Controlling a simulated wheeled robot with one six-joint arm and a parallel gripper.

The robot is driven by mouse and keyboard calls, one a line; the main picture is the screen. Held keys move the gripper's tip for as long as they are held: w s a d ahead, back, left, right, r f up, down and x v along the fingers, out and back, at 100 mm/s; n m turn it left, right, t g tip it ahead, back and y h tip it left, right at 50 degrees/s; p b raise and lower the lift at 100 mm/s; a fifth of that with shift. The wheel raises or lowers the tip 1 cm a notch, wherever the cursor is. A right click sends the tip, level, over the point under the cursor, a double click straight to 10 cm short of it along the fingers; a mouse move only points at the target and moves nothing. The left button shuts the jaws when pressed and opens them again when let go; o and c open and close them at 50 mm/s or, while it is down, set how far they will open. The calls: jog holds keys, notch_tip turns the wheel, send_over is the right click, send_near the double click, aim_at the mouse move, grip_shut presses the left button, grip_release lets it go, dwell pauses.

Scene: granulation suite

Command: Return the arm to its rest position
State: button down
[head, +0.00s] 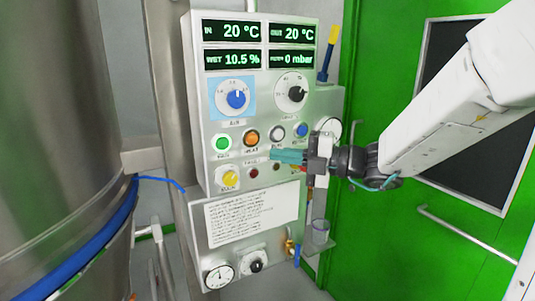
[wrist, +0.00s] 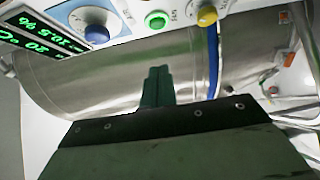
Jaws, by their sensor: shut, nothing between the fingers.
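My gripper (head: 273,155) is in front of the lower right part of the grey control panel (head: 205,110) in the head view. Its teal fingers are together, with nothing between them. My white arm comes in from the right edge and reaches left to the panel. In the wrist view the closed fingers (wrist: 157,85) point toward the steel vessel (wrist: 110,80), with panel buttons above. I cannot tell whether the fingertips touch the panel; they overlap its lower row of controls in the head view.
A large steel vessel (head: 60,120) with a blue band stands at the left. A green door (head: 400,235) with a handle is behind my arm. Gauges and a valve are lower on the panel.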

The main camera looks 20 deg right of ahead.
jog(key=s+a+f+n+g+h, duration=0.15)
jog(key=s+f+n+g, duration=0.25)
jog(key=s+n, duration=0.5)
jog(key=s+f+n+g+h, duration=0.3)
jog(key=s+f+n+g, duration=0.15)
jog(key=n, duration=0.85)
jog(key=s+d+n+h, duration=0.9)
jog(key=s+n, duration=0.4)
jog(key=n, duration=0.7)
jog(key=shift+s+d+f+h, duration=0.2)
jog(key=shift+d+h, duration=0.2)
jog(key=shift+h, duration=0.45)
